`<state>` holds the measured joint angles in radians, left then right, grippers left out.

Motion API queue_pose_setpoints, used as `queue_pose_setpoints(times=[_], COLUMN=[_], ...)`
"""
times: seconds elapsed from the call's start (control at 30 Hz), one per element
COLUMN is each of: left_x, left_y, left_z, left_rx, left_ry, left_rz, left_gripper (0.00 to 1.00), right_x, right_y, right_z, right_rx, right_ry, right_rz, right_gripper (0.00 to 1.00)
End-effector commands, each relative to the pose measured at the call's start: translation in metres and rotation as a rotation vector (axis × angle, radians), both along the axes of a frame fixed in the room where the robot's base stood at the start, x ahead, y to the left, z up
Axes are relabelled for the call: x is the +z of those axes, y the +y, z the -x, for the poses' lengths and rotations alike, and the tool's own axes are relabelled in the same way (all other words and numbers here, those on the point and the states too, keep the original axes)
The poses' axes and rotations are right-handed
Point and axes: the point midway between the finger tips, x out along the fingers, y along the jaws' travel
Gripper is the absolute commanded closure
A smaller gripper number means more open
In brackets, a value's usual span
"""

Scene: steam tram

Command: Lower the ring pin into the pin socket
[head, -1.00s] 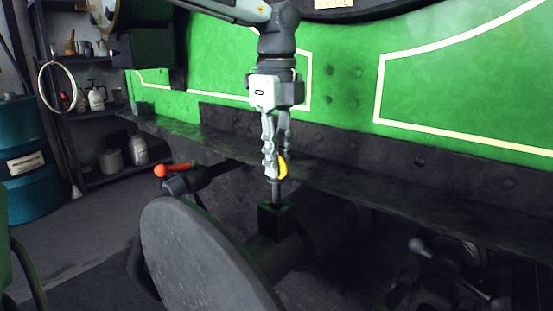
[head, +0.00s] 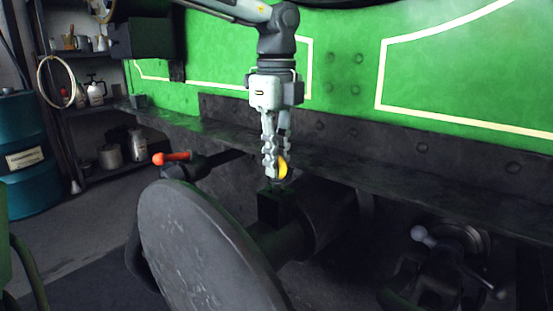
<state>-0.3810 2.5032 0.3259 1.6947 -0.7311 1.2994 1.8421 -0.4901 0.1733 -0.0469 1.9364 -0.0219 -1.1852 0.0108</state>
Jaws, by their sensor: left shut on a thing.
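The ring pin shows as a yellow ring (head: 283,167) held between the fingers of my left gripper (head: 274,172). The gripper points straight down and is shut on the ring. Only a very short bit of the pin's dark shaft shows under the fingers. The pin socket (head: 271,210) is a dark block standing on the buffer's shank, directly below the gripper. The fingertips are just above the socket's top. The shaft's lower part is out of sight and appears to be inside the socket. My right gripper is not in view.
A large round buffer (head: 200,245) stands in front of the socket to the left. A red-orange handle (head: 171,158) is left of the socket. A dark ledge (head: 350,165) runs behind the gripper below the green tram side (head: 345,70). A coupling (head: 450,250) is at lower right.

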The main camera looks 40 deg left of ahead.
Motion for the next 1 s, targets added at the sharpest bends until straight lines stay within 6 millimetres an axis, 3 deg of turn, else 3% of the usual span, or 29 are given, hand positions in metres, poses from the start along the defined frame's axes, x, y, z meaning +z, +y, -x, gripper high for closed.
queue_pose_setpoints(times=[0.63,0.97,1.0], left_x=[-0.020,-0.021,-0.021], left_y=[0.000,0.000,0.000], left_z=[0.000,0.000,0.000], left_rx=[0.000,0.000,0.000], left_ry=[-0.001,-0.001,-0.001], left_rz=[-0.001,0.000,0.000], left_gripper=[1.00,1.00,0.85], right_x=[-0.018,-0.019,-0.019], right_y=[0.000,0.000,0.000], right_z=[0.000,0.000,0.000], right_rx=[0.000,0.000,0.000], right_ry=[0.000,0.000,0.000], right_rz=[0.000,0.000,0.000], right_gripper=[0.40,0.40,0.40])
